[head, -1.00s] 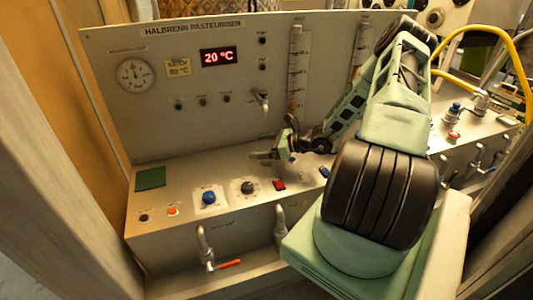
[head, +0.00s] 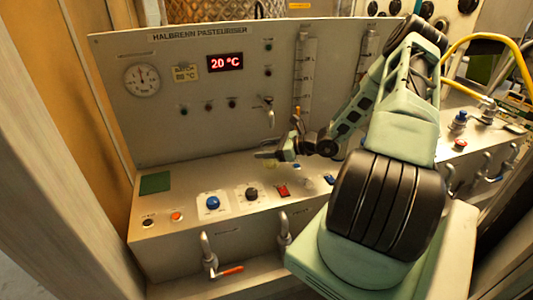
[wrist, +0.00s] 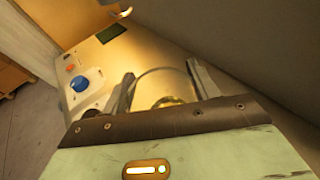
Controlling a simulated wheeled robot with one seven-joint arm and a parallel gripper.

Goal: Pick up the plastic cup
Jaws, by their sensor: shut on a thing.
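The plastic cup (wrist: 163,88) is clear and see-through. In the wrist view it sits between the two fingers of my gripper (wrist: 160,75), with one finger against each side. My gripper is shut on it. In the head view my gripper (head: 268,154) is over the machine's counter, in front of the upright panel. There the cup is very hard to make out under the fingers. The cup's tilt and its exact height over the counter cannot be told.
The pasteuriser panel (head: 185,120) rises close behind my gripper, with a tap (head: 268,103) and glass tubes (head: 305,75). Taps stick out below the counter's front edge.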

